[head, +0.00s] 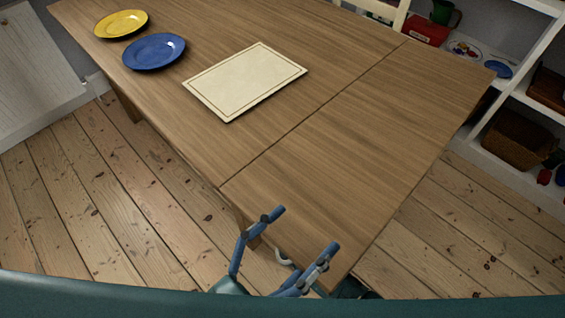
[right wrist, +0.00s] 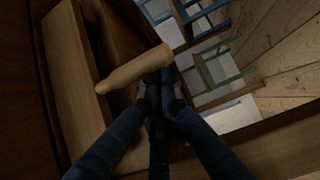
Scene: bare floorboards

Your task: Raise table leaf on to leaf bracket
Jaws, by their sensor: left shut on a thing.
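The wooden table (head: 330,45) has a table leaf (head: 340,180) at its right end, joined along a dark seam. The leaf looks level or nearly level with the tabletop. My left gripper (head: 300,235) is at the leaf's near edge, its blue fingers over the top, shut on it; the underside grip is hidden. In the right wrist view, my right gripper (right wrist: 160,92) is among dark wooden parts that look like the table's underside. A pale rounded wooden bar (right wrist: 135,68), possibly the leaf bracket, crosses at its fingertips. I cannot tell whether it is gripped.
A cream board (head: 245,80), a blue plate (head: 154,52) and a yellow plate (head: 121,23) lie on the tabletop. White shelves with a wicker basket (head: 515,140) stand at the right, and a chair (head: 397,14) is behind the table. Bare floorboards (head: 470,225) are clear.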

